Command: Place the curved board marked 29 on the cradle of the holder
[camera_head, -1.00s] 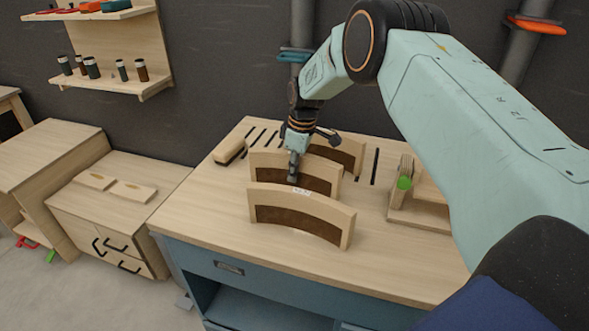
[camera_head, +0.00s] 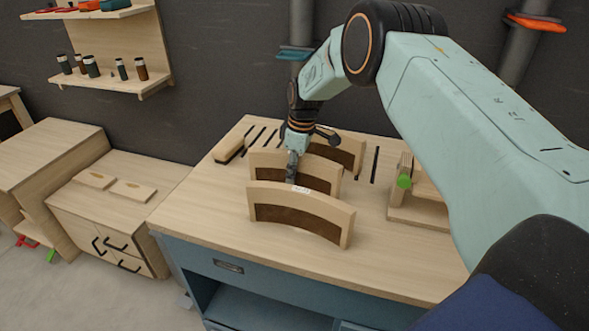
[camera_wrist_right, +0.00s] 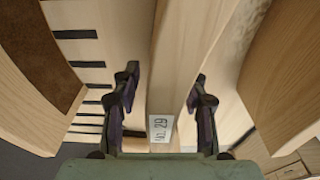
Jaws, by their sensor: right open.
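The curved board marked 29 (camera_wrist_right: 180,60) runs between the fingers of my right gripper (camera_wrist_right: 160,105) in the right wrist view, with its white label facing up. In the head view it is the middle of three upright curved boards (camera_head: 265,160), partly hidden by the gripper and the front board. My right gripper (camera_head: 292,172) is open, with one finger on each side of the board and gaps visible. A wooden holder-like stand (camera_head: 420,210) with a green part is at the bench's right, partly hidden by my arm; its cradle is not clear. My left gripper is out of view.
A front curved board (camera_head: 300,212) and a back one (camera_head: 345,150) stand close on either side. The bench top (camera_head: 200,210) has dark slots and a small wooden block (camera_head: 229,150) at the back left. Its front left is clear.

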